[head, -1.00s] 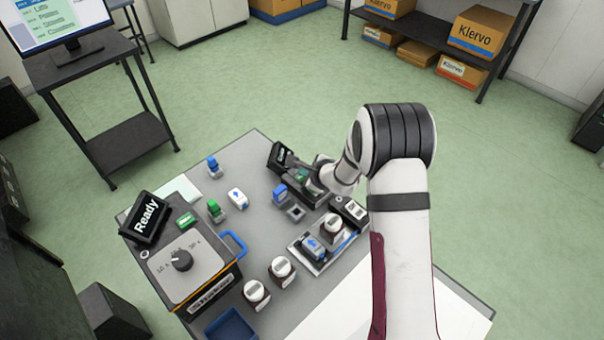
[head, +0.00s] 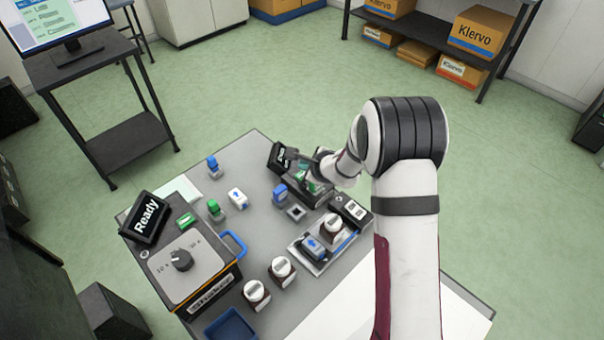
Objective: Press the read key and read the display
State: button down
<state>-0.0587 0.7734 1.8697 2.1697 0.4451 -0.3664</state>
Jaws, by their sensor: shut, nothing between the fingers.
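A dark reader with a small tilted black display (head: 277,154) stands at the far side of the grey table. The few light marks on the display are too small to read, and my gripper partly covers it. A green patch on the reader, seemingly its key (head: 312,187), shows beneath my gripper. My gripper (head: 304,180) is shut and empty, over the reader beside the display. Whether its tips touch the key I cannot tell.
A shaker box (head: 196,268) with a dial and a display (head: 147,216) reading "Ready" stands at the left. Two white-capped bottles (head: 283,268) (head: 256,292), small blue and green items, and a blue bin (head: 231,325) stand nearby.

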jog(key=shift+r, duration=2.15)
notch_tip(320, 180, up, 6)
jog(key=n+y, duration=0.2)
jog(key=n, duration=0.1)
send_over(297, 187)
jog(key=s+a+r+n+g+y, duration=0.1)
jog(key=s+a+r+n+g, duration=0.1)
jog(key=s+r+n, duration=0.35)
jog(key=s+a+r+n+g+y, duration=0.1)
jog(key=s+r+n, duration=0.1)
jog(key=s, duration=0.7)
jog(key=s+d+n+g+h, duration=0.1)
jog(key=s+d+h, duration=0.1)
jog(key=s, duration=0.6)
jog(key=s+d+f+n+g+h, duration=0.1)
jog(key=s+d+n+g+h, duration=0.1)
jog(key=s+d, duration=0.3)
jog(key=s+d+f+n+g+h, duration=0.1)
jog(key=s+d, duration=0.3)
jog(key=s, duration=0.6)
jog(key=shift+s+f+n+g+h, duration=0.25)
jog(key=shift+s+n+g+h, duration=0.05)
jog(key=shift+n+g+h, duration=0.45)
jog(key=shift+d, duration=0.1)
